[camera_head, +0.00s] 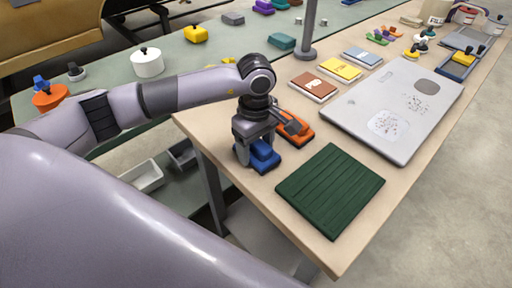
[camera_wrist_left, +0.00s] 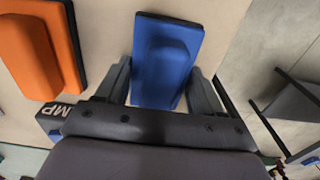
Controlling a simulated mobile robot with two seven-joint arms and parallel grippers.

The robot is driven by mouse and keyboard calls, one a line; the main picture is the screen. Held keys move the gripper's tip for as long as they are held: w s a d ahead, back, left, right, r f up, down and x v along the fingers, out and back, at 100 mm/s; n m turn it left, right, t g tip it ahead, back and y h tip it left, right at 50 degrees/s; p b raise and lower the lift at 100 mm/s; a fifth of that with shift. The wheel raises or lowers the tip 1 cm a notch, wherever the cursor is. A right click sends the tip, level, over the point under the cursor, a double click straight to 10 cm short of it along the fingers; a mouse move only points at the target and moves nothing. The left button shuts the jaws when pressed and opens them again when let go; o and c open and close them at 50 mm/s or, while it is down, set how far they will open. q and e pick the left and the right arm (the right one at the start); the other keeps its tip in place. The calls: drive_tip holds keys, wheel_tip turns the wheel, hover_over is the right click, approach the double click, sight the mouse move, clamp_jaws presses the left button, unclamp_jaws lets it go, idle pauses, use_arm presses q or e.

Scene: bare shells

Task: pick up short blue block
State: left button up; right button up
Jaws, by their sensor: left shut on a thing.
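The short blue block (camera_head: 264,156) is near the left edge of the wooden table in the head view. In the left wrist view the blue block (camera_wrist_left: 165,60) lies between the two fingers. My left gripper (camera_head: 258,150) points down and is shut on the block. The wrist view also shows the gripper (camera_wrist_left: 160,85) with one finger on each side of it. I cannot tell whether the block touches the table. My right gripper is not in view.
An orange block (camera_head: 296,127) lies close beside the gripper; it also shows in the left wrist view (camera_wrist_left: 42,50). A dark green slatted mat (camera_head: 330,190) lies to the right. A grey board (camera_head: 395,110) and several small boxes lie farther back. A grey post (camera_head: 308,35) stands behind.

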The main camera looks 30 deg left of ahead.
use_arm(q)
wheel_tip(320, 180, up, 20)
drive_tip(key=b, duration=0.1)
drive_tip(key=shift+f, duration=0.25)
drive_tip(key=shift+o, duration=1.3)
drive_tip(key=shift+c, duration=0.5)
drive_tip(key=shift+f, duration=0.15)
